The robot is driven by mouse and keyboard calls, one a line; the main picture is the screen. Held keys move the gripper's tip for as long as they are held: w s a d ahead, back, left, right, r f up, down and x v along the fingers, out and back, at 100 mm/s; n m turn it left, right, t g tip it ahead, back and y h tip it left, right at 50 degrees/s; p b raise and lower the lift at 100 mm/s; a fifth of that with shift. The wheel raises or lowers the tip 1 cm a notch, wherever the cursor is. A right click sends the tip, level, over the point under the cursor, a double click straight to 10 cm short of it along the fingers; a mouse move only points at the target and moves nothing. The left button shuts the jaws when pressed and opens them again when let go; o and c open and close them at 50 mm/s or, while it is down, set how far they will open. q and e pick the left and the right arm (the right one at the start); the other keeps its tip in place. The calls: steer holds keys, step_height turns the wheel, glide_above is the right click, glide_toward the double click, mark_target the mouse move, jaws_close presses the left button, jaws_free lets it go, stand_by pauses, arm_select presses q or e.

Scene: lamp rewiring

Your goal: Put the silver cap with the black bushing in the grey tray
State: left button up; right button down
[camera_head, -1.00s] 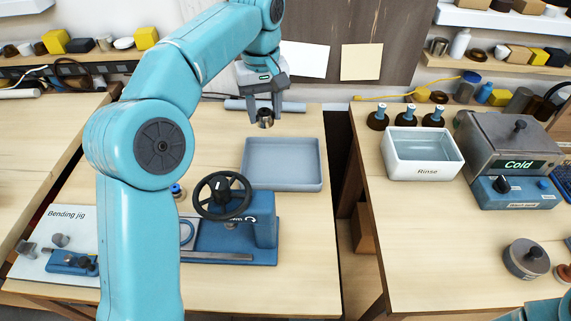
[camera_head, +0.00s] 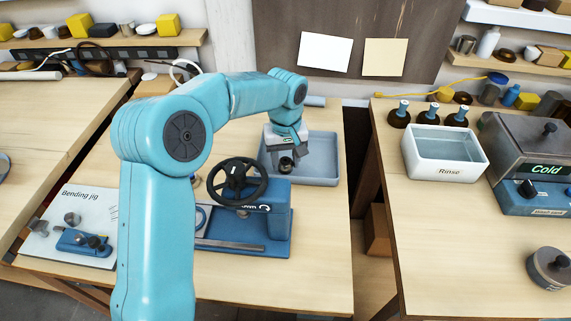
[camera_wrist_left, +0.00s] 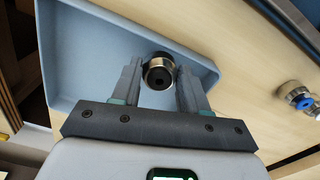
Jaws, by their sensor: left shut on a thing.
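The silver cap with the black bushing (camera_head: 286,164) is held between the fingers of my left gripper (camera_head: 287,162). In the left wrist view the cap (camera_wrist_left: 159,71) shows a silver band and a dark end with a hole, with a finger on each side. The grey tray (camera_head: 326,150) lies on the middle bench, and the gripper is over its left part. In the left wrist view the cap overlaps the tray (camera_wrist_left: 85,50) near one of its corners. Its height above the tray floor is hard to tell. My right gripper is out of view.
A blue press with a black handwheel (camera_head: 238,182) stands just in front of the tray, close to my left gripper. A bending jig board (camera_head: 65,215) is at front left. The white Rinse basin (camera_head: 445,170) and Cold unit (camera_head: 530,165) stand on the right bench.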

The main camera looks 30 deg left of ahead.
mark_target(285, 161)
arm_select(q)
steer(key=shift+f, duration=1.1)
steer(key=shift+f, duration=0.15)
steer(key=o, duration=0.8)
steer(key=shift+o, duration=0.2)
step_height(285, 161, up, 12)
steer(key=shift+r+p, duration=0.2)
steer(key=shift+p, duration=0.1)
